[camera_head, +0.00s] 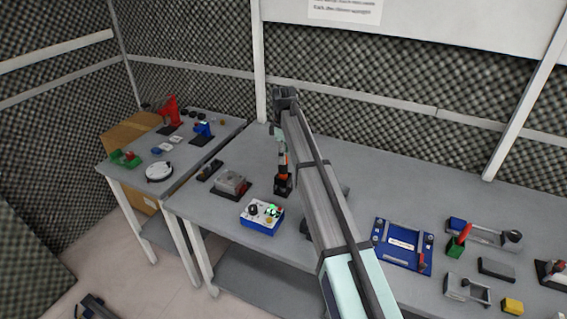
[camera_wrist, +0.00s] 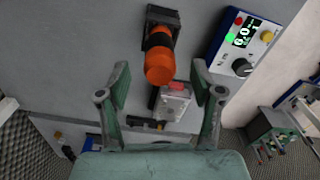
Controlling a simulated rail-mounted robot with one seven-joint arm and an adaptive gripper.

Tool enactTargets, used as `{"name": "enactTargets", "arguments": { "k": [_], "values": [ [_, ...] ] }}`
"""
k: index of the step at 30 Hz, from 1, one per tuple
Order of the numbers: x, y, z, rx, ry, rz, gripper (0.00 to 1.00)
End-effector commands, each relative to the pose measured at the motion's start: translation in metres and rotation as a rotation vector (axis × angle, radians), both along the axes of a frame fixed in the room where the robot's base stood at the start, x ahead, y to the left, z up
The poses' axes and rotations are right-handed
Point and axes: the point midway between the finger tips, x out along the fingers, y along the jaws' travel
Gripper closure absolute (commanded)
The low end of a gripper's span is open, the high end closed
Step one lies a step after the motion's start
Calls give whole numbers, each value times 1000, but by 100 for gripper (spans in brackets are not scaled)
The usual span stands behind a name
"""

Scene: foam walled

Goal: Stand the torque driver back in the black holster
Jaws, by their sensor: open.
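The torque driver (camera_wrist: 160,66) has an orange handle and a dark collar. It stands in the black holster (camera_wrist: 163,14) on the bench, handle end up toward the wrist camera. In the head view the driver (camera_head: 283,161) looks upright in the holster (camera_head: 283,187). My gripper (camera_wrist: 160,80) is open and empty, its two fingers apart on either side of the handle's end. I see no finger touching the handle. In the head view my gripper (camera_head: 279,132) is above the driver, partly hidden by my arm. The driver's lower end is hidden in the holster.
A blue and white control box (camera_head: 262,216) with a lit display stands close to the holster; it also shows in the wrist view (camera_wrist: 241,44). A grey device (camera_head: 232,182) is on the other side. A blue tray (camera_head: 402,245) and several fixtures lie at right.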

Motion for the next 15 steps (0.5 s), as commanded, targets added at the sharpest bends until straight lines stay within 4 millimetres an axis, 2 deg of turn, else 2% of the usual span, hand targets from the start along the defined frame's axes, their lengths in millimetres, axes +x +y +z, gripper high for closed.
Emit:
{"name": "enactTargets", "arguments": {
  "k": [1,6,10,15],
  "values": [
    [1,0,12,1,-1,0,34],
    [1,0,41,0,-1,0,34],
    [1,0,56,0,-1,0,34],
    [0,0,64,0,1,0,34]
  ]
}}
